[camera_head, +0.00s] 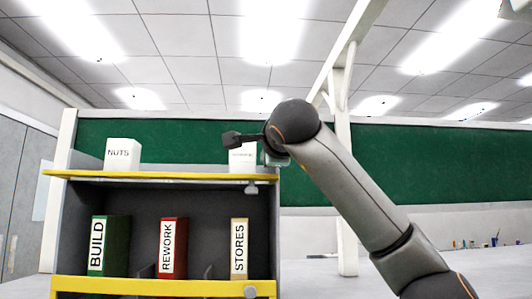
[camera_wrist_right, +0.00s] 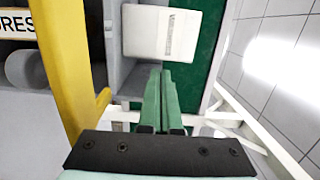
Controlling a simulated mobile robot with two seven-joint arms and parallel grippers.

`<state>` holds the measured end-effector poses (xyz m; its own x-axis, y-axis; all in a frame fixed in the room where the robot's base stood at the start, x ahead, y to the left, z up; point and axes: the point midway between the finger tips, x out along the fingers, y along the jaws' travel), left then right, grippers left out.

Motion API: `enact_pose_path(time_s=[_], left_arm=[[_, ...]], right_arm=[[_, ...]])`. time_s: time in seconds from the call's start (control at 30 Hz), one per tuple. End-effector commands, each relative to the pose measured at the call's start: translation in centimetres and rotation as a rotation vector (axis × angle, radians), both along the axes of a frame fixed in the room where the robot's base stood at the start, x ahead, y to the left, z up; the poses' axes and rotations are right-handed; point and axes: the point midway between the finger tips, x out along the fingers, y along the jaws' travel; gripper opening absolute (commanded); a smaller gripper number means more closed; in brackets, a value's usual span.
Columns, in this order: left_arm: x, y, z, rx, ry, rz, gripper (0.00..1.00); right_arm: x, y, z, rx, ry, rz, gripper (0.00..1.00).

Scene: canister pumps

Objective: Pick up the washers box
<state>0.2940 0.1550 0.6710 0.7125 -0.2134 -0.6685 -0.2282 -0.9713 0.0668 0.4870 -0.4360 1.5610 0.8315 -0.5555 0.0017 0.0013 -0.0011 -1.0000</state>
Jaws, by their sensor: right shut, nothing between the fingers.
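A white box (camera_head: 243,158) stands at the right end of the top shelf, partly covered by my right arm's end; its label is too small to read. I take it for the washers box. In the right wrist view a white box (camera_wrist_right: 150,32) with sideways, unreadable print lies just beyond the fingertips. My right gripper (camera_wrist_right: 166,76) has its green fingers shut together and empty, pointing at the box's lower edge; whether they touch it I cannot tell. In the head view the fingers are mostly hidden behind my wrist. My left gripper is not in view.
A white NUTS box (camera_head: 123,154) stands at the left of the top shelf, whose front has a yellow edge (camera_head: 150,176). BUILD (camera_head: 110,245), REWORK (camera_head: 172,247) and STORES (camera_head: 239,248) binders stand below. A white post (camera_head: 345,150) rises right of the shelf.

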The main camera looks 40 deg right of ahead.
Motion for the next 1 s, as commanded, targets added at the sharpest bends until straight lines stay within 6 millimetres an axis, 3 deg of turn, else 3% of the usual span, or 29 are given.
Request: enact_pose_path(time_s=[0.3,0.5,0.87,1.0], left_arm=[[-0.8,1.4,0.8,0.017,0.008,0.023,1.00],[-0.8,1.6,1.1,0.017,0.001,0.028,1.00],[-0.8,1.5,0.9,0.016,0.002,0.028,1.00],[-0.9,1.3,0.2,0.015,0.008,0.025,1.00]], right_arm=[[4.5,-3.1,0.2,0.002,0.002,-0.002,0.00],[5.5,-3.8,0.1,0.001,-0.001,-0.001,0.00],[5.6,-3.5,0.0,0.000,0.000,0.000,0.00],[5.5,-1.1,-0.2,-0.004,0.001,0.005,0.00]])
